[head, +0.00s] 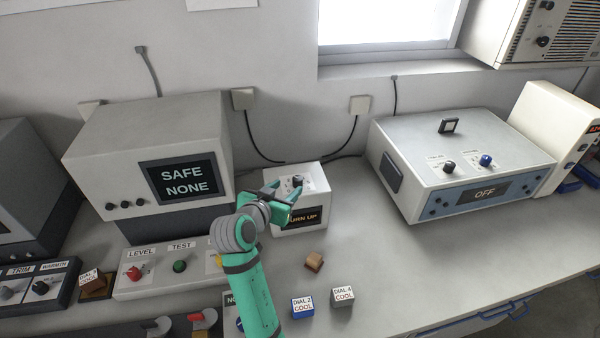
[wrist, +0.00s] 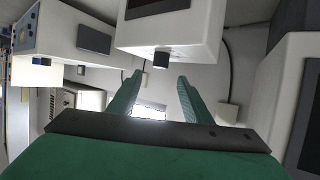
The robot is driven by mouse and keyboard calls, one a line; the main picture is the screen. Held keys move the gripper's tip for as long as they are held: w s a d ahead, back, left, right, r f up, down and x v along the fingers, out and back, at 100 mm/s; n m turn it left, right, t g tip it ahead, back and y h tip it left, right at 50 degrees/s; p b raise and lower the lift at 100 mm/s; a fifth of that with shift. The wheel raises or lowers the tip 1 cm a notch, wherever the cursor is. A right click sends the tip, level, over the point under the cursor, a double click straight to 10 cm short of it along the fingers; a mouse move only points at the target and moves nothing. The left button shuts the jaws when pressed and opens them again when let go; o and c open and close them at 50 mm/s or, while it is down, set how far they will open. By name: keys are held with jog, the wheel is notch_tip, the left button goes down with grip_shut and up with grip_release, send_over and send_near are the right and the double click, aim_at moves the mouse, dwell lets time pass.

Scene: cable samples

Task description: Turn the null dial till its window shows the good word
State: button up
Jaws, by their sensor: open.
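A small white box (head: 313,186) stands mid-bench, with a dark knob (head: 298,180) on its top. Its dark front window (head: 308,217) shows amber letters reading "URN UP"; the left end is hidden by my arm. My green gripper (head: 284,190) is open at the knob, its fingers reaching over the box top. In the wrist view the knob (wrist: 161,60) is just beyond the fingertips, in line with the gap between my open fingers (wrist: 158,80). I cannot tell whether either finger touches it. The label by the knob is too small to read.
A monitor (head: 185,178) reads "SAFE NONE" at left. A panel with LEVEL and TEST (head: 180,266) sits before it. An instrument (head: 485,195) reading "OFF" stands right. Small blocks (head: 302,307), (head: 343,297), (head: 314,261) lie in front. The bench right of them is clear.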

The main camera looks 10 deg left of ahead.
aim_at(296, 180)
jog(key=x, duration=1)
jog(key=c, duration=1.1)
